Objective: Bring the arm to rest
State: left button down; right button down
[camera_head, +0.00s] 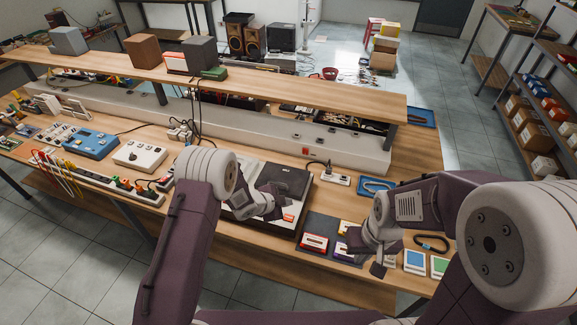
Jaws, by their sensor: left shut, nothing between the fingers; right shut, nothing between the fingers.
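My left arm rises from the bottom and bends over the workbench (240,248). Its gripper (277,207) is shut and empty, above a dark flat turntable-like unit (283,178) near the middle of the bench. My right arm comes in from the right and bends down over the bench. Its gripper (378,268) is shut and empty, close to a dark mat (318,228) with cassettes. The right fingertips are small in view, and I cannot tell whether they touch anything.
A red-labelled cassette (313,243) lies left of my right gripper. Green and blue cards (415,261) lie to its right. A power strip (115,187) and a blue box (90,143) sit at the left. A raised shelf (300,88) spans the back.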

pick_arm(q)
jog(key=w+a+r+t+b, duration=0.2)
jog(key=w+r+b, duration=0.25)
jog(key=r, duration=0.25)
jog(key=s+a+r+n+t+y+b, duration=0.1)
jog(key=s+a+r+n+y+b, duration=0.2)
jog(key=a+r+n, duration=0.35)
jog(key=s+a+f+n+g+y, duration=0.1)
jog(key=s+a+f+n+g, duration=0.2)
jog(key=s, duration=0.6)
jog(key=s+a+f+n+g+y+b, duration=0.1)
jog(key=s+a+f+n+g, duration=0.1)
jog(key=s, duration=0.7)
jog(key=s+a+f+n+g+y, duration=0.1)
jog(key=s+a+f+n+g, duration=0.2)
jog(key=s+n, duration=0.3)
jog(key=s+f, duration=0.1)
jog(key=s, duration=0.2)
jog(key=shift+s+a+g, duration=0.2)
jog(key=shift+a+g, duration=0.1)
jog(key=shift+s, duration=0.1)
